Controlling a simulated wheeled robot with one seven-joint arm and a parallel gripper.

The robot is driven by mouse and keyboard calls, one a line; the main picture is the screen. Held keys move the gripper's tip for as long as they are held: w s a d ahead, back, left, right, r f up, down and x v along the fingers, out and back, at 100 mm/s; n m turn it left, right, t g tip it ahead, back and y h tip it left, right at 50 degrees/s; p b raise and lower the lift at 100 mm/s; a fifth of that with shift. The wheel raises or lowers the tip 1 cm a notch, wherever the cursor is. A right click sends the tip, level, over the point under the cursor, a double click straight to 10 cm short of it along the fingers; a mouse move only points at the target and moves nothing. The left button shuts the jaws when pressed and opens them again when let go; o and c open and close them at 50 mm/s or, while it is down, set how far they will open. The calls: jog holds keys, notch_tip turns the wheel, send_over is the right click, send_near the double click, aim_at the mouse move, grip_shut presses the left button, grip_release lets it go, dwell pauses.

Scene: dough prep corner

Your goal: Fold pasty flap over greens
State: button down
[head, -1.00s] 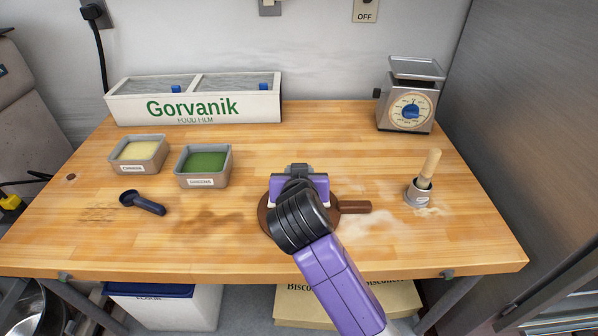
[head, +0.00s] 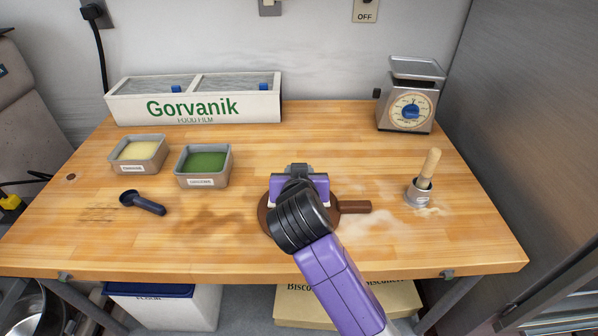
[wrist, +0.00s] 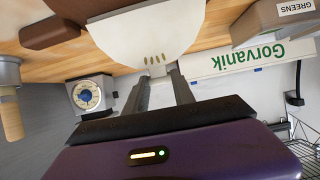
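The pasty flap (wrist: 150,32) is a pale, rounded sheet of dough with several small slits near its edge, seen at the top of the wrist view. A small tab (wrist: 157,70) sticks out from its edge. My gripper (wrist: 160,73) has its two dark fingertips closed on this tab, one on each side. In the head view my purple gripper body and wrist cover most of the round brown board (head: 263,218) and the dough on it. Only slivers of pale dough show beside my gripper. I cannot see any filling on the dough.
The greens tub (head: 206,184) and a pale-filled tub (head: 138,168) stand at the left. A dark scoop (head: 142,203) lies in front. The board's handle (head: 355,207) points right, towards a brush in a metal cup (head: 418,197). A film box (head: 195,120) and scale (head: 411,90) stand behind.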

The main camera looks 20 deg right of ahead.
jog(key=c, duration=1)
grip_release()
jog(key=shift+c, duration=0.2)
jog(key=v, duration=0.7)
jog(key=shift+s+r+b, duration=0.3)
